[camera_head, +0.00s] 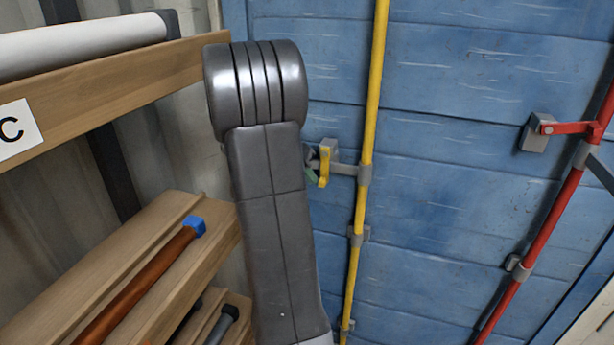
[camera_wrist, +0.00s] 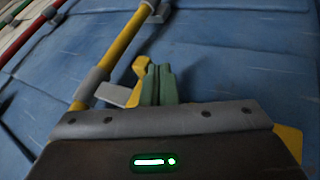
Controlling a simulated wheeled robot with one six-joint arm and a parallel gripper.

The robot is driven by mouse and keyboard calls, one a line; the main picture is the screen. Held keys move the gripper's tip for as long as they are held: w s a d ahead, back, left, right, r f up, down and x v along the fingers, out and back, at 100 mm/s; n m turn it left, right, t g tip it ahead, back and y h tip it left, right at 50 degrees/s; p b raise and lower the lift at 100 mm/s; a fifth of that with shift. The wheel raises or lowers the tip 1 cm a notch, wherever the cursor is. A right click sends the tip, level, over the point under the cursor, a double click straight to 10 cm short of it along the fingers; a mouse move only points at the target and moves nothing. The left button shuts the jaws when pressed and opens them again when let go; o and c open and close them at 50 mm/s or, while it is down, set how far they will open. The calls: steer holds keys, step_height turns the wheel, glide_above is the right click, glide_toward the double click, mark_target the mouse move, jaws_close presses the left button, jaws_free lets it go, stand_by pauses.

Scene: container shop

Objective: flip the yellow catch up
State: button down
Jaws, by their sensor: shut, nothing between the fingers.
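The yellow catch (camera_head: 324,167) sits at a grey bracket (camera_head: 329,146) on the blue container door, left of the yellow rod (camera_head: 366,140). A grey handle (camera_head: 345,169) runs from that rod to the catch. In the wrist view the catch (camera_wrist: 141,68) stands just left of my gripper (camera_wrist: 158,72). My gripper's green fingers are shut together and empty, right beside the catch; I cannot tell whether they touch it. In the head view my gripper is mostly hidden behind my arm, with only a bit of green (camera_head: 311,174) showing by the catch.
A red rod (camera_head: 545,230) with a red handle (camera_head: 570,128) at a grey bracket stands on the right. Wooden shelves (camera_head: 110,90) at the left carry a white roll (camera_head: 85,45) and a brown tube (camera_head: 140,285) with a blue end. The door between the rods is clear.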

steer(key=shift+d+f+h+b, duration=0.15)
steer(key=shift+d+h+b, duration=0.05)
steer(key=shift+h+b, duration=0.15)
steer(key=shift+s+d+f, duration=0.1)
steer(key=s+d+r+n+g+h+b, duration=0.1)
steer(key=s+d+r+h+b, duration=0.1)
steer(key=d+h+b, duration=0.3)
steer(key=d+b, duration=0.2)
steer(key=shift+s+d+b, duration=0.25)
steer(key=shift+d+b, duration=0.1)
stand_by(0.8)
stand_by(1.4)
